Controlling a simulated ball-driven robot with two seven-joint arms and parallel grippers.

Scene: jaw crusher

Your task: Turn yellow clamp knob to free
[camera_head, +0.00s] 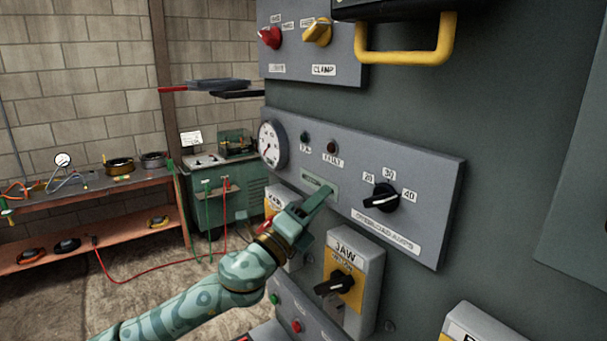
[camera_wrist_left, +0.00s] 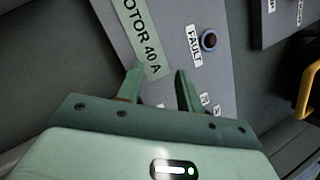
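The yellow clamp knob (camera_head: 318,32) is on the upper grey panel (camera_head: 345,72), above a label reading CLAMP. A red knob (camera_head: 270,37) sits to its left. My left gripper (camera_head: 318,196) is well below the clamp knob, in front of the middle panel with the gauge and overload dial. In the left wrist view its two fingers (camera_wrist_left: 158,82) are apart with nothing between them, close to the MOTOR 40 A label (camera_wrist_left: 143,35) and the FAULT lamp (camera_wrist_left: 209,40). My right gripper is not in view.
A yellow handle (camera_head: 405,56) sticks out right of the clamp knob. The black overload dial (camera_head: 381,197), round gauge (camera_head: 272,144) and jaw switch (camera_head: 336,284) are on the cabinet. A workbench (camera_head: 100,197) and green cart (camera_head: 225,190) stand behind left.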

